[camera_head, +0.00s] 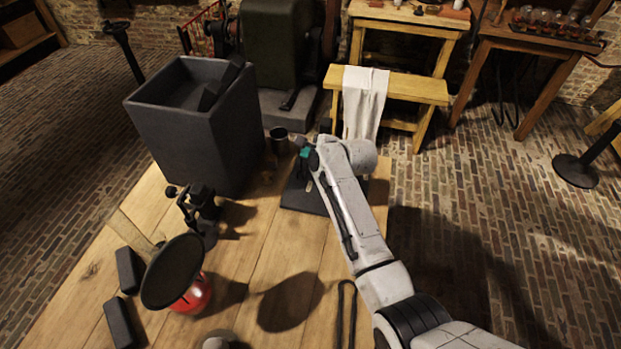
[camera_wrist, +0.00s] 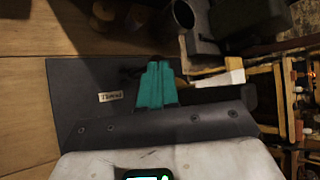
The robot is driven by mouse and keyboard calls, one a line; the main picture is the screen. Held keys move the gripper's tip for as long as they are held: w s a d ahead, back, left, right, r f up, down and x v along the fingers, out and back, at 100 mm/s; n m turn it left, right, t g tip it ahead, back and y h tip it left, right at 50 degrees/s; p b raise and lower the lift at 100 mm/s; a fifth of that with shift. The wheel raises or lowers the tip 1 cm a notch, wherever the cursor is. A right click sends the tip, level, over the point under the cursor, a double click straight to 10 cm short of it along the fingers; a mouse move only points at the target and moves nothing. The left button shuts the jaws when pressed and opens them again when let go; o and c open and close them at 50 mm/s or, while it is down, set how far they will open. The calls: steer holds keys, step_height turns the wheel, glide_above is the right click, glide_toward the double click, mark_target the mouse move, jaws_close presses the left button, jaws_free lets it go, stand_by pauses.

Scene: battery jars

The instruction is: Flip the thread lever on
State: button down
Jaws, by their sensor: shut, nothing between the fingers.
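A dark flat base plate (camera_wrist: 75,115) with a small pale label reading "Thread" (camera_wrist: 110,97) shows in the wrist view. In the head view the same dark plate (camera_head: 298,197) lies on the wooden table, partly under my arm. My gripper's teal fingers (camera_wrist: 155,84) are shut together, empty, over the plate and right of the label in the wrist view. In the head view my gripper (camera_head: 305,153) is at the plate's far part. A dark part shows just behind the fingertips; I cannot tell whether it is the lever or whether they touch. The lever is not clearly visible.
A large grey open box (camera_head: 200,135) stands left of my gripper, with a small dark cup (camera_head: 279,138) between. A dark clamp-like device (camera_head: 200,208), a black disc above a red object (camera_head: 174,272) and dark blocks (camera_head: 119,322) occupy the table's left. Bare wood (camera_head: 258,250) lies mid-table.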

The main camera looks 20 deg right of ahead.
steer(key=shift+w+d+f+g, duration=0.1)
steer(key=shift+w+d+g, duration=0.1)
steer(key=shift+w+g, duration=0.2)
steer(key=shift+s+r+p, duration=0.15)
steer(key=shift+r+p, duration=0.7)
steer(key=shift+r, duration=0.05)
